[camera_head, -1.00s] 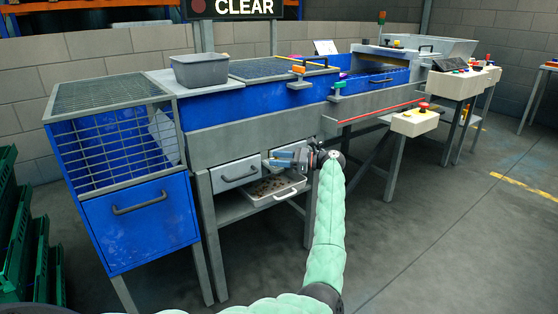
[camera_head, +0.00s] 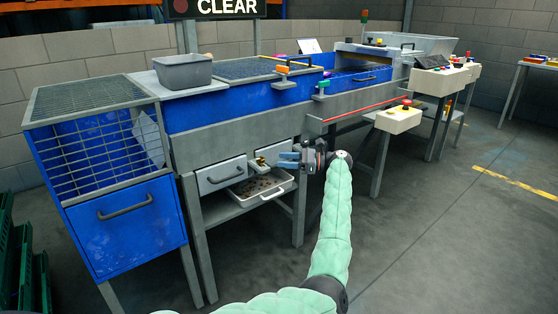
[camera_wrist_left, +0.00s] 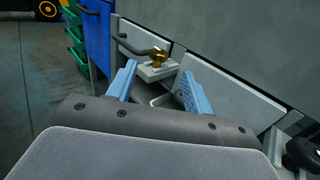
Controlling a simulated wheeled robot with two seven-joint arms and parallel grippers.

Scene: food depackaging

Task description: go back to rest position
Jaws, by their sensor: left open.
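My left gripper (camera_head: 287,160) has blue fingers. It is in front of the machine, just right of a small brass fitting (camera_head: 260,161). In the left wrist view the two fingers (camera_wrist_left: 157,74) stand wide apart with nothing between them. The brass fitting (camera_wrist_left: 158,55) lies beyond the fingertips there, on a small pale block. My green-sleeved left arm reaches up from the bottom of the head view. My right gripper is not in view.
A white drawer front (camera_head: 220,175) and a white tray with brown bits (camera_head: 284,190) are close to the left gripper. The blue machine (camera_head: 205,108) runs along the back. A grey bin (camera_head: 183,72) stands on it. Open floor (camera_head: 430,215) lies to the right.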

